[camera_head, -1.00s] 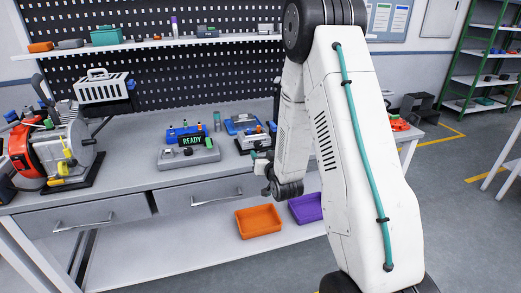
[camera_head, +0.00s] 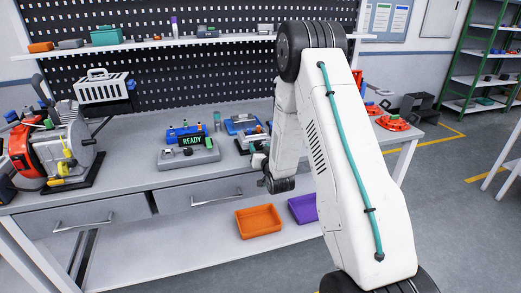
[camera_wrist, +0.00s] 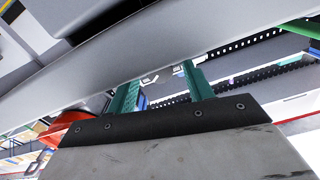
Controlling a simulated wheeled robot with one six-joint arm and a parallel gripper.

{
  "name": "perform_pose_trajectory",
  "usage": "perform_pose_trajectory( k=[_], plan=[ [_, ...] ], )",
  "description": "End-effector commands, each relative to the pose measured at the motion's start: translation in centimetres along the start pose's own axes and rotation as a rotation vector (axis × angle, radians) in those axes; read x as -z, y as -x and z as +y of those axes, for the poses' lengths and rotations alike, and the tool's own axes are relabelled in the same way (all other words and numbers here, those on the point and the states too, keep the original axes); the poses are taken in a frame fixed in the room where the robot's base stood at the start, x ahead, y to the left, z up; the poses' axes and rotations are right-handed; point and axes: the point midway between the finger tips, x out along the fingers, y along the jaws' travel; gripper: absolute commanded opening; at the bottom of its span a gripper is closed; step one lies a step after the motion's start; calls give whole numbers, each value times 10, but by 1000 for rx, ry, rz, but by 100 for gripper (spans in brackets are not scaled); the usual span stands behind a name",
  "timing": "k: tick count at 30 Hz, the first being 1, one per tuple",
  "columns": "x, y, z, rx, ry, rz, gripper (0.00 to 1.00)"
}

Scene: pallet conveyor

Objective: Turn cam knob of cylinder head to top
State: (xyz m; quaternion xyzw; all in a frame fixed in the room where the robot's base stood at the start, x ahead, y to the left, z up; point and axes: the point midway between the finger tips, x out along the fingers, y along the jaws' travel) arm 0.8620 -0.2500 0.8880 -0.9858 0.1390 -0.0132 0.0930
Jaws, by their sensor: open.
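I cannot tell for sure which thing is the cylinder head, and no cam knob can be made out. A grey block (camera_head: 175,160) with small fittings lies at the bench front, beside a display reading READY. An engine-like unit (camera_head: 75,135) with red, grey and yellow parts stands at the left end. In the wrist view, the two green fingers of my gripper (camera_wrist: 161,88) are apart with nothing seen held between them. A grey bar-like surface crosses just beyond them. In the head view, my arm hides much of the gripper, near the bench's front edge.
A blue toolbox-like item (camera_head: 185,132) and a blue-grey fixture (camera_head: 243,124) stand behind the grey block. Red parts (camera_head: 394,122) lie at the bench's right end. An orange bin (camera_head: 258,221) and a purple bin (camera_head: 305,208) sit on the lower shelf.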

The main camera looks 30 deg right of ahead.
Motion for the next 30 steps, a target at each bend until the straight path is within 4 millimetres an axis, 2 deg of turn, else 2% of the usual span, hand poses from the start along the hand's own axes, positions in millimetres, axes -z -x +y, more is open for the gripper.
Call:
perform_pose_trajectory(
  k=[3,4,6,9,14,24,30],
  plan=[
    [0,0,0,0,0,0,52],
    [0,0,0,0,0,0,49],
    [0,0,0,0,0,0,29],
    [0,0,0,0,0,0,7],
    [0,0,0,0,-20,0,7],
    [0,0,0,1,-262,0,7],
    [0,0,0,1,-273,-1,7]
  ],
)
